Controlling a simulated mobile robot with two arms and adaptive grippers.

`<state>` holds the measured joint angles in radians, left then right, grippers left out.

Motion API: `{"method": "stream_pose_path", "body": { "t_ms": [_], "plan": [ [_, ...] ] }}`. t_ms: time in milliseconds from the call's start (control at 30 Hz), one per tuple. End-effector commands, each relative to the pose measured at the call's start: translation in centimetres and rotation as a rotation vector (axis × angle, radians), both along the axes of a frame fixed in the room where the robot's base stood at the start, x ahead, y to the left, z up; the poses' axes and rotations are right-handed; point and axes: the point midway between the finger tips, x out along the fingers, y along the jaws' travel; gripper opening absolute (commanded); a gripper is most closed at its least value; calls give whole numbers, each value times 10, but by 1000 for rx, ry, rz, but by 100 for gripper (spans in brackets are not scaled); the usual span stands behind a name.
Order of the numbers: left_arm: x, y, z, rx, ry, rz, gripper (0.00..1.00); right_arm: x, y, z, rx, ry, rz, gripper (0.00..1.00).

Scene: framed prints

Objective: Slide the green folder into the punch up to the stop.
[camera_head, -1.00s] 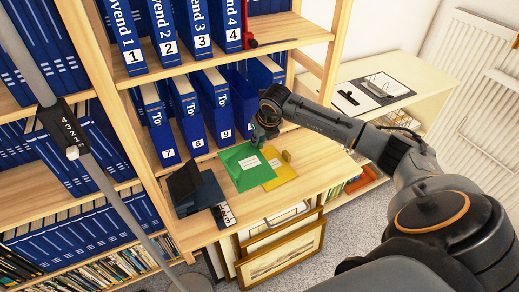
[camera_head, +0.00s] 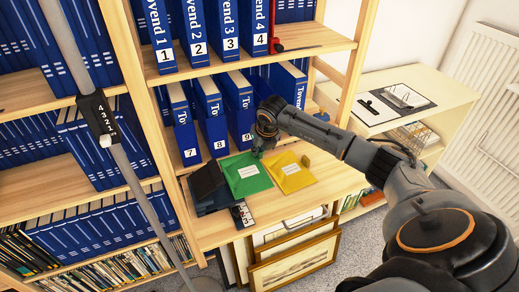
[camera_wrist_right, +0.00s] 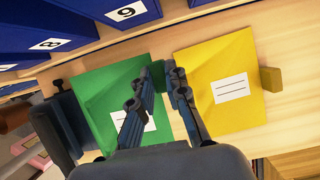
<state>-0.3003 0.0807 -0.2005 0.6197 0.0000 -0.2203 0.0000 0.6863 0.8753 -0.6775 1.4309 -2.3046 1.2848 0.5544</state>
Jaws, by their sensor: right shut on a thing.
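The green folder (camera_head: 246,184), with a white label, lies on the wooden desk shelf; it also shows in the wrist view (camera_wrist_right: 95,92). The dark punch (camera_head: 209,184) stands at its left; it also shows in the wrist view (camera_wrist_right: 52,128). The folder's left edge meets the punch; I cannot tell how deep it sits. My right gripper (camera_head: 258,152) is shut on the folder's right edge, near its far corner; its fingers (camera_wrist_right: 165,68) hide part of the folder in the wrist view. My left gripper is not in view.
Blue binders (camera_head: 210,122) stand behind. A grey pole (camera_head: 133,185) rises at the left. Framed prints (camera_head: 290,262) lean below the desk shelf.

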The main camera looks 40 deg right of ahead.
Motion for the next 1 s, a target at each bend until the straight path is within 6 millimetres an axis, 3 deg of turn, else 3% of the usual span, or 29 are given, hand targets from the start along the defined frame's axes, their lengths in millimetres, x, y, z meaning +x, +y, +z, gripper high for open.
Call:
{"method": "stream_pose_path", "body": {
  "t_ms": [100, 600, 1000],
  "plan": [
    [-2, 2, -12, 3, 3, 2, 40, 0, 0, -14, 0, 1, 0, 0],
    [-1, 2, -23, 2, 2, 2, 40, 11, 44, -27, 2, -1, 1, 0],
    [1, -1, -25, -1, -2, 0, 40, 12, 48, -29, 1, 0, 0, 0]
  ]
}}
